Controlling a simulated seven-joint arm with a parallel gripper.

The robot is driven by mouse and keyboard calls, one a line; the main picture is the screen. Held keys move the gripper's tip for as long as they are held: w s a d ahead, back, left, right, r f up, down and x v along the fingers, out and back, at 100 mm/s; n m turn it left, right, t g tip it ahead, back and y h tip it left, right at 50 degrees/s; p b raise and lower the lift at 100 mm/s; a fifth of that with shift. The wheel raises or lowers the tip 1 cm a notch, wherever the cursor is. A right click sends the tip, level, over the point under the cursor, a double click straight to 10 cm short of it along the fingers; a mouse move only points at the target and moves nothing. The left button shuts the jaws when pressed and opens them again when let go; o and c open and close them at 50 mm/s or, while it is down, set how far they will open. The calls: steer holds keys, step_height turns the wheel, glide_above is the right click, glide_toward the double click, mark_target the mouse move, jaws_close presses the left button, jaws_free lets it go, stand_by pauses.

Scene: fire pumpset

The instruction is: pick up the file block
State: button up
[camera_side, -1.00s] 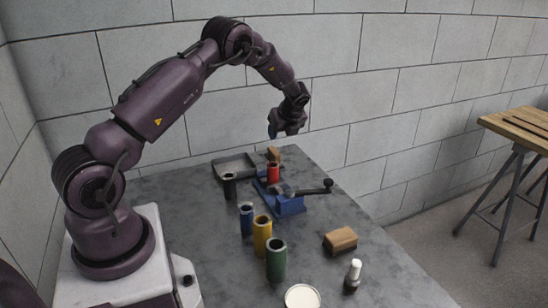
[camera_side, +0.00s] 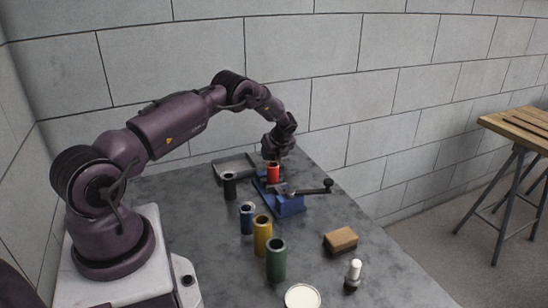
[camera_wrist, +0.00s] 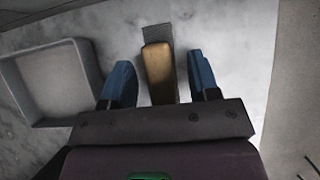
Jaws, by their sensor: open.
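In the wrist view, what looks like the file block (camera_wrist: 159,73) is a tan wooden block with a flat dark grey strip at its far end, lying on the grey tabletop. My gripper (camera_wrist: 160,62) is open. Its two blue fingers stand one on each side of the block, with a visible gap on both sides. In the side view my gripper (camera_side: 277,157) is low at the far end of the table, behind the red cylinder, and it hides the block there.
A grey tray (camera_wrist: 52,82) lies left of the block. A red cylinder (camera_side: 273,173), a blue vise-like tool (camera_side: 285,200) with a black-knobbed lever and a black cylinder (camera_side: 229,185) stand nearby. Another tan block (camera_side: 341,240) lies nearer the front. The table edge runs close on the right.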

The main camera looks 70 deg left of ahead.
jaws_close()
steer(key=shift+r, duration=0.1)
steer(key=shift+r, duration=0.6)
steer(key=s+d+r, duration=0.9)
steer(key=s+r, duration=0.1)
steer(key=r, duration=0.1)
steer(key=shift+s+r, duration=0.3)
steer(key=shift+r, duration=0.05)
steer(key=shift+d, duration=0.1)
